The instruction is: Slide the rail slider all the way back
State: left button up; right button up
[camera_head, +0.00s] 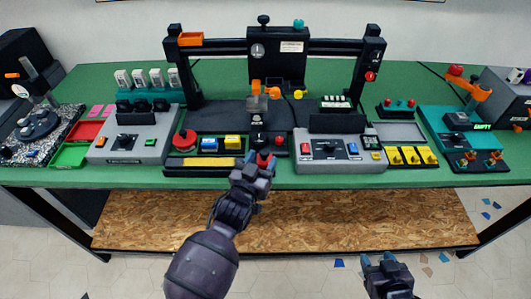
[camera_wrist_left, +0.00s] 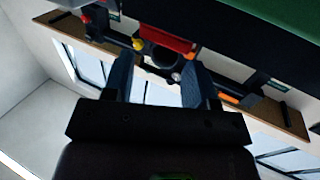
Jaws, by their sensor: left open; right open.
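My left gripper (camera_head: 262,162) is at the front edge of the central printer's base, its fingers pointing toward the machine. A red knob (camera_head: 264,158), which looks like the rail slider's handle, shows at its fingertips, in front of a dark block (camera_head: 258,140). In the left wrist view the open fingers (camera_wrist_left: 160,78) stand apart, with a red block (camera_wrist_left: 168,38) beyond their tips. Whether they touch it I cannot tell. The rail under the knob is mostly hidden by the gripper. My right gripper (camera_head: 378,260) is open and empty, low in front of the table.
The green table (camera_head: 75,178) holds a red mushroom button (camera_head: 184,140) left of the slider and a grey control box (camera_head: 340,163) right of it. A black gantry (camera_head: 225,47) stands behind. A yellow bar (camera_head: 208,162) lies left of my gripper.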

pick_arm(q)
jog(key=v, duration=0.7)
jog(key=shift+s, duration=0.25)
jog(key=s+a+f+n+g+y, duration=0.1)
jog(key=s+a+f+y, duration=0.1)
jog(key=s+a, duration=0.3)
jog(key=s+a+f+n+g+y, duration=0.1)
jog(key=s+a+f, duration=0.4)
jog(key=a, duration=0.6)
jog(key=s+a+f+n+g+y, duration=0.1)
jog(key=s+a+f+g+y, duration=0.2)
jog(key=a, duration=0.5)
jog(key=s+f+y, duration=0.1)
jog(key=s, duration=0.1)
jog(key=shift+s+f, duration=0.25)
jog(key=shift+s, duration=0.05)
dwell(1.5)
